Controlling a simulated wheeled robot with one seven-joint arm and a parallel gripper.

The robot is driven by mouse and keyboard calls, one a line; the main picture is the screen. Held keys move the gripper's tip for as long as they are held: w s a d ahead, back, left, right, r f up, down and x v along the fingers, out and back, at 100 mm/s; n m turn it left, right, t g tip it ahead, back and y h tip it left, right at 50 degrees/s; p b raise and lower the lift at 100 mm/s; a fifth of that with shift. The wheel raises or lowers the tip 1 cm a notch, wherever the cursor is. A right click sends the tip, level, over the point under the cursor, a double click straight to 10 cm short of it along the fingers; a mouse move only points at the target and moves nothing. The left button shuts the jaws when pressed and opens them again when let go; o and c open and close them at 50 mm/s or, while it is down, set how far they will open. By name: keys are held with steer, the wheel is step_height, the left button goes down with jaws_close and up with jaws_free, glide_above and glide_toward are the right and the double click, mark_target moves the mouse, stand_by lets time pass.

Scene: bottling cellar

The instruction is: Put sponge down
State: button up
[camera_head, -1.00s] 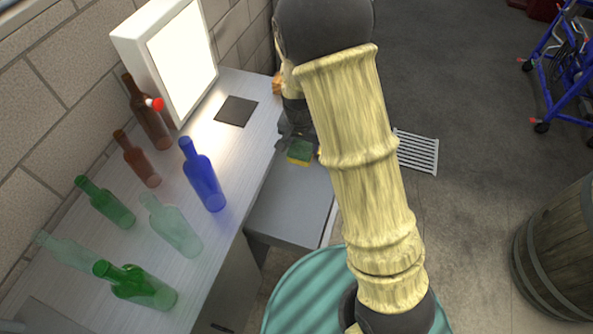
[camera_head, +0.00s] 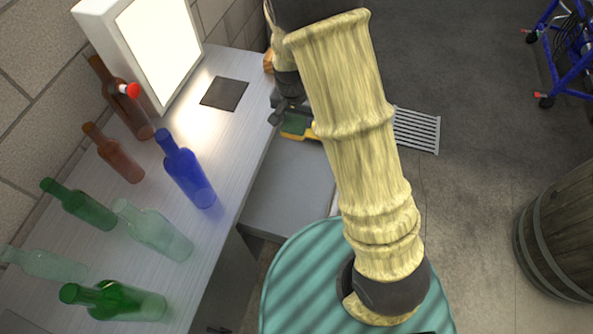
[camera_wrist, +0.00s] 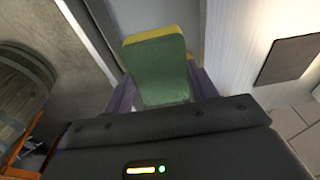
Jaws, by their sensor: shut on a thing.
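The sponge (camera_wrist: 157,68) is green with a yellow layer and shows large in the wrist view, between the two fingers of my gripper (camera_wrist: 160,95). In the head view the sponge (camera_head: 296,126) shows at the end of my arm, beside the bench edge and above the far end of a grey surface. My gripper (camera_head: 290,115) is shut on it there, partly hidden behind my arm. I cannot tell whether the sponge touches the surface below.
The grey surface (camera_head: 290,185) beside and below the bench (camera_head: 225,125) is bare where visible. Several bottles, including a blue one (camera_head: 186,170), stand on the bench with a lit panel (camera_head: 158,45) and dark square (camera_head: 224,93). A barrel (camera_head: 565,235) stands right.

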step_height(320, 180, down, 17)
steer(key=b, duration=1.6)
steer(key=shift+w+r, duration=0.15)
steer(key=shift+r, duration=0.05)
steer(key=shift+f+b, duration=0.55)
steer(key=shift+f, duration=2.55)
steer(key=shift+f+b, duration=0.35)
steer(key=shift+f, duration=1.55)
steer(key=shift+f, duration=0.15)
steer(key=o, duration=1)
